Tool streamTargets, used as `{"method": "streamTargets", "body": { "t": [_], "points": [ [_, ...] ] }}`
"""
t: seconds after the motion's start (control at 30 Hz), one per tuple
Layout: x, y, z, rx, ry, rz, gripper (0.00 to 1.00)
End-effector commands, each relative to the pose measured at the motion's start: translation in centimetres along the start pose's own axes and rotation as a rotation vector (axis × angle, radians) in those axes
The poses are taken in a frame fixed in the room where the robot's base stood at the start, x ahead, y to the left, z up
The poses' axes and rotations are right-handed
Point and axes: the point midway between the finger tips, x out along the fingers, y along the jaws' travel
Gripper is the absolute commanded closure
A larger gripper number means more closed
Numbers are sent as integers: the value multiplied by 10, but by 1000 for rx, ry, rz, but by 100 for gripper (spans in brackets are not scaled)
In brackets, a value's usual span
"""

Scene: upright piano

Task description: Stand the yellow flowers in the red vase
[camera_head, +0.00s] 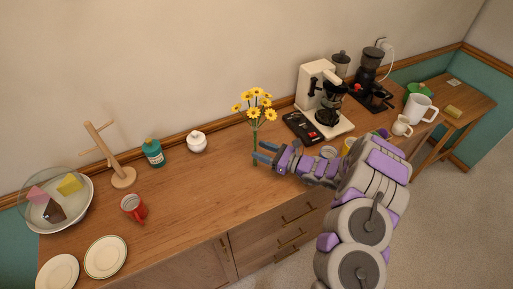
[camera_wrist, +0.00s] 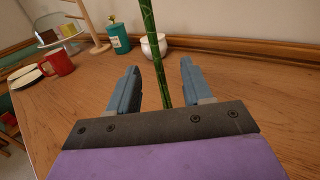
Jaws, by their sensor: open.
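The yellow flowers (camera_head: 254,106) stand upright above the wooden counter, right of its middle. Their green stem (camera_wrist: 153,50) runs between the fingers in the wrist view, with a gap to each finger; its lower end is hidden by my gripper. My gripper (camera_head: 259,153) is open around the stem, fingers pointing left; the wrist view shows both blue fingers (camera_wrist: 159,75) spread. No plain red vase shows; the only red vessel is a red mug with a handle (camera_head: 133,207), upright at the counter's front left. It also shows in the wrist view (camera_wrist: 58,64).
A white sugar pot (camera_head: 197,142), a teal bottle (camera_head: 153,153) and a wooden mug stand (camera_head: 123,178) line the back. Plates (camera_head: 105,257) and a cake dish (camera_head: 86,196) are left. A coffee machine (camera_head: 317,83) stands right. Counter between flowers and mug is clear.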

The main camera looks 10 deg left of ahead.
Motion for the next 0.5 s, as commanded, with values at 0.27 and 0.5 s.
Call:
{"method": "streamTargets", "body": {
  "t": [0.27, 0.5],
  "points": [
    [-59, -2, 2, 1, -1, -4, 50],
    [-86, 0, 0, 1, 0, -1, 50]
  ]
}}
